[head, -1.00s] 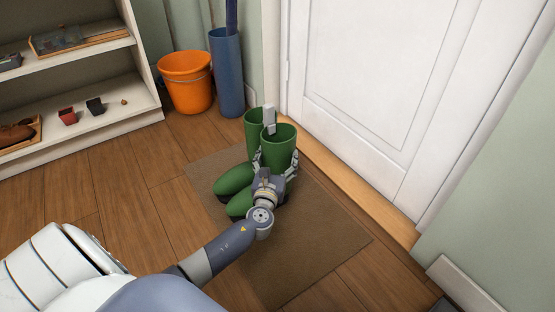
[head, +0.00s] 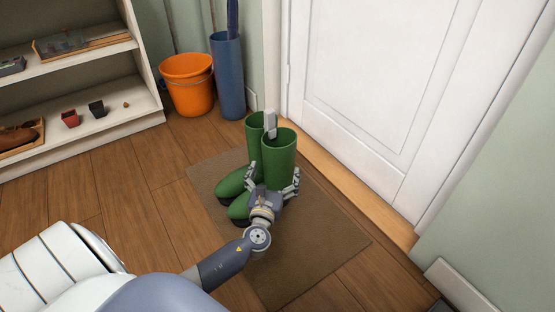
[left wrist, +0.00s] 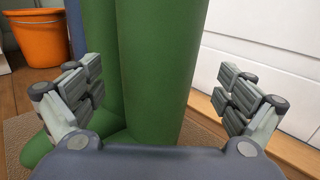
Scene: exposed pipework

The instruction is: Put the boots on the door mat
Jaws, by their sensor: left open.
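A pair of green boots (head: 279,158) stands upright side by side on the brown door mat (head: 300,250), near the mat's far end by the door. A light grey clip-like piece (head: 270,122) shows at the tops of the boots. My left gripper (head: 274,178) is open, low at the near boot, with one finger on each side of its shaft. In the left wrist view the boots (left wrist: 160,60) stand between the spread fingers, with gaps on both sides. The right gripper is not in view.
A white door (head: 375,90) is just behind the mat. An orange bucket (head: 187,85) and a blue umbrella stand (head: 228,80) stand at the back left. A white shelf (head: 90,125) is at the left. The near part of the mat is clear.

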